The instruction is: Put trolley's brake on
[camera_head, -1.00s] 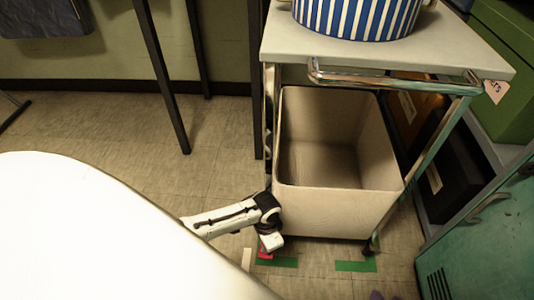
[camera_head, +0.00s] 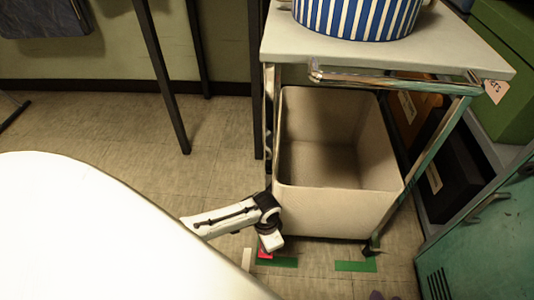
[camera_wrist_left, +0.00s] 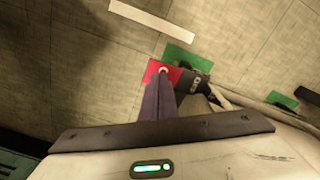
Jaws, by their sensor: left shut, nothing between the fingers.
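The trolley (camera_head: 440,57) stands at the centre right, with a pale top and a chrome handle. Its red brake pedal (camera_head: 264,253) shows low down at its near left wheel. In the left wrist view the red pedal (camera_wrist_left: 151,70) sticks out from the dark caster (camera_wrist_left: 197,84). My left gripper (camera_head: 270,244) is low at that corner, beside the bin. In the wrist view its fingers (camera_wrist_left: 161,80) are together and empty, with their tips over the red pedal. I cannot tell whether they touch it. My right gripper is not in view.
A beige bin (camera_head: 340,205) fills the trolley's lower part. A blue-striped pot (camera_head: 360,15) stands on top. Green floor tape (camera_head: 355,266) lies by the wheels. A green cabinet (camera_head: 490,235) is close on the right. Floor to the left is clear, up to dark table legs (camera_head: 165,80).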

